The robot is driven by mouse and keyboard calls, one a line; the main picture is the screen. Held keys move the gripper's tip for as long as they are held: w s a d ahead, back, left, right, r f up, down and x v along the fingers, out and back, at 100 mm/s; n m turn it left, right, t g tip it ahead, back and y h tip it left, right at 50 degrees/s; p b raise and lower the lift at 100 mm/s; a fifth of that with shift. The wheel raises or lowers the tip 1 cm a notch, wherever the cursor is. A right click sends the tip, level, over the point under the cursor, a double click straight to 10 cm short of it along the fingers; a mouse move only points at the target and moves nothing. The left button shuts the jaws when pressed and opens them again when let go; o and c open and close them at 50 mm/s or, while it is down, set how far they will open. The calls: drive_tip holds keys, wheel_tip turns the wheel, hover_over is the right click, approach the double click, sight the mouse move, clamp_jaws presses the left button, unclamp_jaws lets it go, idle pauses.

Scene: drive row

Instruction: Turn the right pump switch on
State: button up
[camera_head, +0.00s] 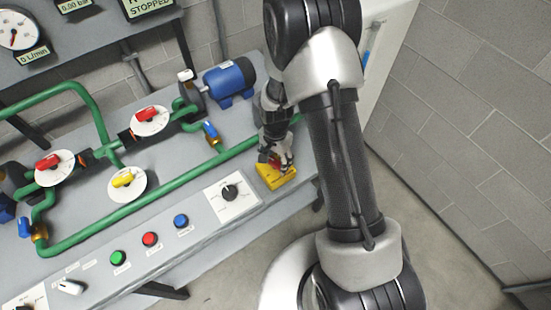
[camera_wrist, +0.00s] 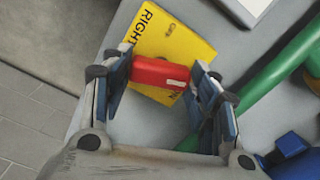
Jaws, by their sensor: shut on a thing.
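The right pump switch is a red handle (camera_wrist: 160,73) on a yellow plate (camera_wrist: 172,38) with the word RIGHT in the wrist view. OFF is printed towards the top of the plate and ON towards the bottom, partly hidden. My gripper (camera_wrist: 162,78) has its two fingers on either side of the red handle, shut on it. In the head view the yellow plate (camera_head: 275,180) sits at the right end of the grey bench, with my gripper (camera_head: 277,160) over it. Most of the handle is hidden there by the fingers.
A green pipe (camera_head: 180,182) runs along the bench beside the switch. A black knob on a white plate (camera_head: 232,200) and red (camera_head: 150,239), green and blue buttons sit to the left. A blue motor (camera_head: 230,80) stands behind. A display above reads STOPPED.

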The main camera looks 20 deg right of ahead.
sight(276, 162)
drive_tip(key=shift+m, duration=1.9)
drive_tip(key=o, duration=1.1)
drive_tip(key=shift+c, duration=0.2)
wheel_tip(276, 162, up, 12)
